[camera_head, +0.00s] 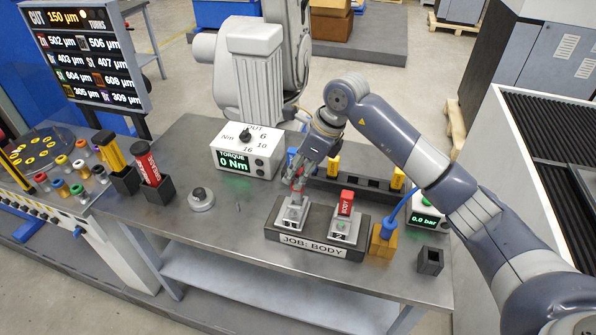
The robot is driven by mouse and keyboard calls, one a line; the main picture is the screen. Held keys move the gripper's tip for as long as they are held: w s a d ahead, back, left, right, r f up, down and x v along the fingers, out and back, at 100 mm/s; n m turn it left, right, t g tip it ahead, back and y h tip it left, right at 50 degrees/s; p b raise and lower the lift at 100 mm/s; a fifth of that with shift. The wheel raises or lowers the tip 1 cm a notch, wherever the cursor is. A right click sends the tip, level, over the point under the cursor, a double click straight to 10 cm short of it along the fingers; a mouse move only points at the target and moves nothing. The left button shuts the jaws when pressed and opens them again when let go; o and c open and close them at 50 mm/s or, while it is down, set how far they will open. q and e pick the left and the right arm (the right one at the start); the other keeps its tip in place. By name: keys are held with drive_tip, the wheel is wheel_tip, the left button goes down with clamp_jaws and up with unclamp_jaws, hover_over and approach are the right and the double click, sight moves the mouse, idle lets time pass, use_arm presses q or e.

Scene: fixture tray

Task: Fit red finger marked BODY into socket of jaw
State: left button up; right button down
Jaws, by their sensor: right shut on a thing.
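The dark fixture tray (315,252) labelled JOB: BODY stands on the front of the metal table with two grey jaws. My right gripper (299,176) points down over the left jaw (291,214) and is shut on a red finger (298,185), mostly hidden by the gripper. The held finger is right above or at the left jaw's socket; I cannot tell whether it is inside. The right jaw (344,228) carries another red finger (346,203) marked BODY, standing upright. My left gripper is not in view.
Behind the tray is a dark rack (365,183) with yellow pieces. To its right are a yellow block (383,243) with a blue cable, a pressure display (424,218) and a small dark holder (430,261).

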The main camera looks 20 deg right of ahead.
drive_tip(key=shift+b, duration=0.55)
idle(1.4)
drive_tip(key=shift+f+b, duration=1.8)
drive_tip(key=shift+f, duration=0.3)
drive_tip(key=c, duration=1.3)
unclamp_jaws()
drive_tip(key=v, duration=1.2)
drive_tip(key=shift+s+f, duration=0.1)
drive_tip(key=shift+f, duration=0.05)
